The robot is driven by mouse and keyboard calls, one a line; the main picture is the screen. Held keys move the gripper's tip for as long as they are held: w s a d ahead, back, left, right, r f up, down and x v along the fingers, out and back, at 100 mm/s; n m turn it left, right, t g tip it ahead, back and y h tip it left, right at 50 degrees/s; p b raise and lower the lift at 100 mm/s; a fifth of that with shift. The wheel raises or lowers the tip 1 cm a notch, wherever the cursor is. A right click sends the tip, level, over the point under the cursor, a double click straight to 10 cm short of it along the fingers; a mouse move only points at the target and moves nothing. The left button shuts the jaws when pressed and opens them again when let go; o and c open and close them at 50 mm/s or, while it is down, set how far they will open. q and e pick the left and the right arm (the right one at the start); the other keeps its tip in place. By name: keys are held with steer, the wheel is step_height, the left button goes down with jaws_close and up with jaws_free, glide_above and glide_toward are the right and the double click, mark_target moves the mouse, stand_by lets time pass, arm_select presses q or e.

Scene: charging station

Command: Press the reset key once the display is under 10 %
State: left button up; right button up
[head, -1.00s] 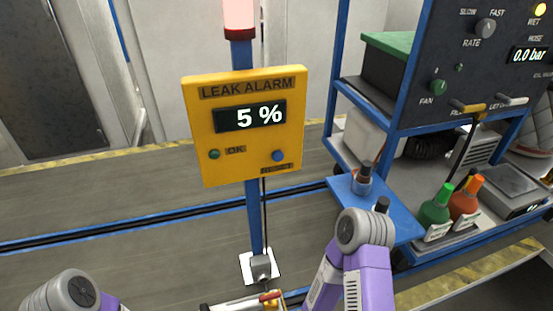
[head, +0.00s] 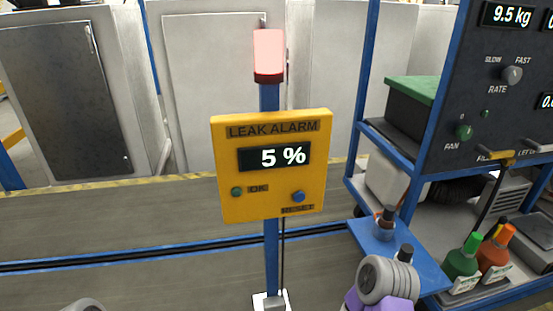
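The yellow leak alarm box (head: 268,209) stands on a blue post in the middle of the head view. Its display (head: 275,157) reads 5 %. The blue reset key (head: 298,196) is at the lower right of the box, above a label reading RESET. A small green button or lamp (head: 237,191) marked OK is at the lower left. A pink-red lamp (head: 269,52) tops the post. Parts of my arms show at the bottom edge, below the box and apart from it. Neither gripper is in the picture.
To the right stands a blue-framed cart with a dark control panel (head: 500,110). Its blue side shelf (head: 425,268) holds small bottles. A green bottle (head: 462,258) and an orange bottle (head: 496,250) stand lower right. Floor left of the post is clear.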

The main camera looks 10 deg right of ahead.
jaws_close()
stand_by(1.2)
